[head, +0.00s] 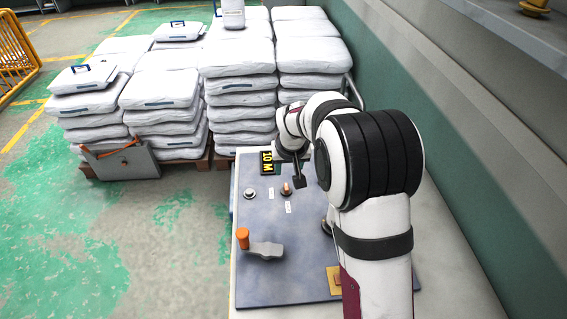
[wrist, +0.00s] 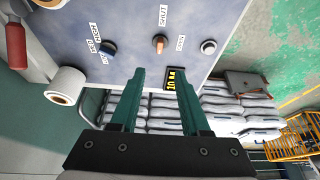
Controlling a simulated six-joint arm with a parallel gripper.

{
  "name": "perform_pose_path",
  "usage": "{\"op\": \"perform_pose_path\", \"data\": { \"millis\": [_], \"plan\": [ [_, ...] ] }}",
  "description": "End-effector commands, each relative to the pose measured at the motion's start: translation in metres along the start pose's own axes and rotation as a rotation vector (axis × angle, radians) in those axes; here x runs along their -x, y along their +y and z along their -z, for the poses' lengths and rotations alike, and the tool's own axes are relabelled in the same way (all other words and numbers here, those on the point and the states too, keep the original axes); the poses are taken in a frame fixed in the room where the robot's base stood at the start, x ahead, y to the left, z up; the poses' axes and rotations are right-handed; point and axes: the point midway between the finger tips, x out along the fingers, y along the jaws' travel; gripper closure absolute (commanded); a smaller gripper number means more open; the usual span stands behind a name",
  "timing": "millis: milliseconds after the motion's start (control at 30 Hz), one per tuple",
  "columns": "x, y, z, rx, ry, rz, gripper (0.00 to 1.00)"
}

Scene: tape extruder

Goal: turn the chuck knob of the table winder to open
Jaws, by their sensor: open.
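The chuck knob (wrist: 159,44) is a small orange-brown lever knob on the blue-grey winder panel (wrist: 135,20). In the wrist view its long side lies in line with the SHUT label (wrist: 163,15), and the OPEN label (wrist: 181,42) is to its right. The knob also shows in the head view (head: 286,188). My gripper (wrist: 161,75) is open and empty, its two green fingers apart. Its fingertips appear below the knob in the wrist view, not around it. In the head view my gripper (head: 298,182) is just right of the knob; contact cannot be told.
A grey button (head: 250,193) and a 10 M display (head: 267,162) are near the knob. An orange-handled crank (head: 265,250) is nearer. White sacks (head: 237,90) stand behind.

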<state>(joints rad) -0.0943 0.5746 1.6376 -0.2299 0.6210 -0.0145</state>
Motion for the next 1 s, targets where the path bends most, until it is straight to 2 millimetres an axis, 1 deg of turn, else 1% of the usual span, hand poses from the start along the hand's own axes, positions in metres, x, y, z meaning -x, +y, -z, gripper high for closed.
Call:
{"op": "perform_pose_path", "data": {
  "millis": [33, 200, 300, 400, 500, 600, 833, 867, 1000],
  "plan": [
    [-0.015, 0.000, -0.002, 0.000, -0.007, -0.001, 0.54],
    [-0.068, 0.001, -0.003, -0.002, -0.007, -0.001, 0.54],
    [-0.094, 0.001, -0.002, -0.003, -0.005, -0.001, 0.54],
    [-0.112, 0.001, -0.002, -0.003, -0.004, -0.001, 0.54],
    [-0.123, 0.001, -0.002, -0.003, -0.003, -0.001, 0.54],
    [-0.129, 0.001, -0.002, -0.003, -0.003, -0.001, 0.54],
    [-0.130, 0.001, -0.002, -0.003, -0.002, -0.001, 0.54],
    [-0.130, 0.001, -0.002, -0.003, -0.002, -0.001, 0.56],
    [-0.130, 0.001, -0.002, -0.003, -0.002, -0.001, 0.81]
  ]
}}
